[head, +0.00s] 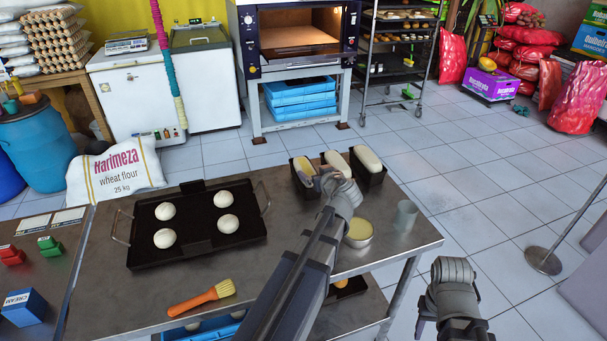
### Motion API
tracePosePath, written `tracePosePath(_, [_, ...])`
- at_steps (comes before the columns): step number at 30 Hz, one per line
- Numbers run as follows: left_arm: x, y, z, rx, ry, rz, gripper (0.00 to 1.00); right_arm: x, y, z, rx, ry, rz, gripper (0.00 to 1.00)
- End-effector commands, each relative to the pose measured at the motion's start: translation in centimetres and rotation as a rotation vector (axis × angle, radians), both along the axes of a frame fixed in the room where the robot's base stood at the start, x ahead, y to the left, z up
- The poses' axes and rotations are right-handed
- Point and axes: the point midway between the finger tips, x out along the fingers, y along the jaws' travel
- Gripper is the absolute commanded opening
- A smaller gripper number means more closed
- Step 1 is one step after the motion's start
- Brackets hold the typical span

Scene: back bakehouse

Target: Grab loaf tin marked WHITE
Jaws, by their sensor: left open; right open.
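Three dark loaf tins stand at the table's far right corner, each holding pale dough: a left tin (297,180), a middle tin (325,160) and a right tin (377,178). No WHITE marking is readable on any of them. My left gripper (324,181) is open at the near side of the left and middle tins and partly covers them. Whether it touches a tin cannot be told. My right gripper (424,318) is open and empty, off the table's right side, over the floor.
The steel table (290,225) also holds a black tray (195,246) with dough balls, an orange brush (203,298), a round tin (358,234) and a grey cup (405,215). An oven (300,35) stands behind. Tiled floor (480,160) is open to the right.

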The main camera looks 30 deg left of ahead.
Motion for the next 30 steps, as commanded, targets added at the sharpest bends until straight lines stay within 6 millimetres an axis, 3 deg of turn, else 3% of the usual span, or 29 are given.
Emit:
tracePosePath(17, [1.7, 2.3, -1.3, 0.0, 0.0, 0.001, 0.95, 0.0, 0.0, -1.3, 0.0, 0.0, 0.0, 0.5])
tracePosePath(24, [3.0, 4.9, -2.6, -0.001, 0.001, 0.002, 0.95, 0.0, 0.0, -2.6, 0.0, 0.0, 0.0, 0.5])
tracePosePath(30, [4.2, 6.1, -3.1, 0.0, 0.0, 0.0, 0.95, 0.0, 0.0, -3.1, 0.0, 0.0, 0.0, 0.5])
